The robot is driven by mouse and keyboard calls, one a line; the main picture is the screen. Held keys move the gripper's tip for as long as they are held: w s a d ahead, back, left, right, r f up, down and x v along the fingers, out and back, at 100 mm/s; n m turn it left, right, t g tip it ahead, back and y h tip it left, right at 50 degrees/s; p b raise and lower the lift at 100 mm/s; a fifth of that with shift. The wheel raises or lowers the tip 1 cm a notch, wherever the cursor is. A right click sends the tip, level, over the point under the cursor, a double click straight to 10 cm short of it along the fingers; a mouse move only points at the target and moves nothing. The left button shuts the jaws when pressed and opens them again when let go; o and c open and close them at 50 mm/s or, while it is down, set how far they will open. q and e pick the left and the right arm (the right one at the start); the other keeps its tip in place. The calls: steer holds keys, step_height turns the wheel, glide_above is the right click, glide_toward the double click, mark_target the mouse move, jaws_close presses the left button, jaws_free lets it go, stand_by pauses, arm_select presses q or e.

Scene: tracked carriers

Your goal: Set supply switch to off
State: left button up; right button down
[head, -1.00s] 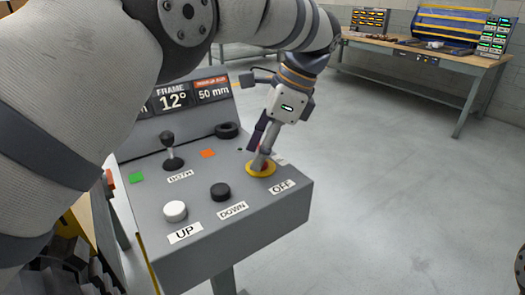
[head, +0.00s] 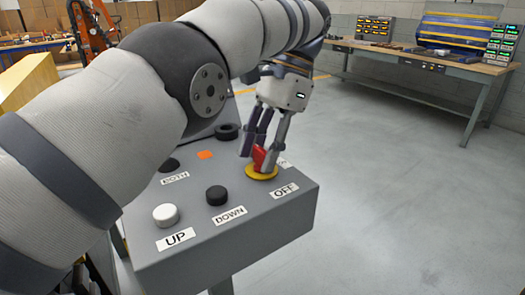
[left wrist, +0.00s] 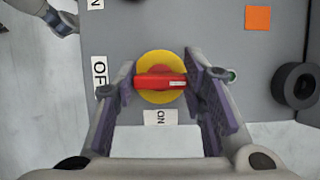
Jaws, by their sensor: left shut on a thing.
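The supply switch is a red bar handle (head: 259,157) on a round yellow plate (head: 262,174), near the right end of the grey control panel (head: 235,245). In the left wrist view the red handle (left wrist: 160,82) lies level across the yellow plate (left wrist: 158,61), with a white mark near its right end. An OFF label (left wrist: 100,77) is left of the plate and an ON label (left wrist: 160,117) below it. My left gripper (head: 260,160) comes down from above and is shut on the handle, one finger at each end.
A white UP button (head: 166,214) and a black DOWN button (head: 216,195) stand left of the switch. A black ring (head: 228,131) and an orange square (head: 205,155) are behind. A workbench (head: 430,62) stands far right. The floor between is clear.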

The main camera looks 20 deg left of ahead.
arm_select(q)
steer(key=shift+f, duration=0.1)
stand_by(0.3)
steer(key=o, duration=1.2)
steer(key=shift+c, duration=0.2)
